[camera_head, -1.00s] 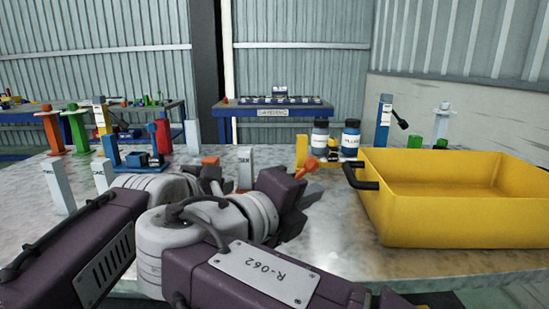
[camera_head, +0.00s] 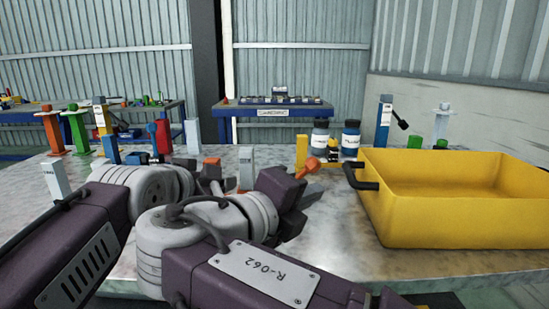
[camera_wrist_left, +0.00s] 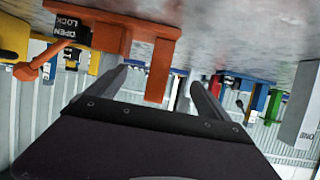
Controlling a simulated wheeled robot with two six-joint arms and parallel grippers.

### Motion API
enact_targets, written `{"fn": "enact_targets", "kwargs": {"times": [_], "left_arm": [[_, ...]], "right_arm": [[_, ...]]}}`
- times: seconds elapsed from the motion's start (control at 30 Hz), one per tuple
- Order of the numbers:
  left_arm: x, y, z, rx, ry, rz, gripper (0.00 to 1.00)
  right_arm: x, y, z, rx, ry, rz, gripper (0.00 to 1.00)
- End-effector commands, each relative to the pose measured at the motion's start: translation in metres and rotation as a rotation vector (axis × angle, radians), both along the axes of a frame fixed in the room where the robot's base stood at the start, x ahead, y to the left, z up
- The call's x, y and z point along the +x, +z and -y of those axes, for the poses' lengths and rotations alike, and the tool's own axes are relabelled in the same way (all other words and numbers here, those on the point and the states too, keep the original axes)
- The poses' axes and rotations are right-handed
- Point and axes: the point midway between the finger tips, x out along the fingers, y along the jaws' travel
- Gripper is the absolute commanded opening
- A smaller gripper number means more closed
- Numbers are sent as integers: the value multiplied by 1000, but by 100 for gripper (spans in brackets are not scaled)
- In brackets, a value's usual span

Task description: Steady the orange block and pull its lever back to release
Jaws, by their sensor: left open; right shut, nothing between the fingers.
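The orange block (camera_wrist_left: 112,28) appears upside down in the left wrist view, with a black OPEN/LOCK label. Its orange post (camera_wrist_left: 158,75) lies in line with the gap between my left gripper's fingers (camera_wrist_left: 157,82); contact is unclear. That gripper is open. The orange lever (camera_wrist_left: 42,62) sticks out from the label side and ends in a rounded knob. In the head view, the post's top (camera_head: 211,161) and the lever (camera_head: 307,167) show behind my arms; most of the block is hidden. My right gripper (camera_head: 290,197) is shut and empty, just in front of the lever.
A yellow bin (camera_head: 450,220) with a black handle fills the table's right side. A grey-white post (camera_head: 246,167) stands between block and lever in the picture. Several coloured posts stand at the left.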

Motion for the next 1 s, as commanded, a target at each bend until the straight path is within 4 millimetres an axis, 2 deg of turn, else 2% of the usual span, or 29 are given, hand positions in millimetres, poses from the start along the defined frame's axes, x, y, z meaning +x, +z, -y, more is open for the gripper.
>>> {"fn": "enact_targets", "kwargs": {"times": [0.2, 0.4, 0.6, 1.0], "left_arm": [[1, 49, 0, 1, 0, 4, 91], [0, 78, 0, 0, 0, 1, 91], [0, 86, 0, 0, 0, 0, 91], [-1, 86, 0, 0, 0, 0, 91]], "right_arm": [[0, 0, 0, 0, 0, 0, 0], [0, 0, 0, 0, 0, 0, 0], [0, 0, 0, 0, 0, 0, 0], [0, 0, 0, 0, 0, 0, 0]]}}
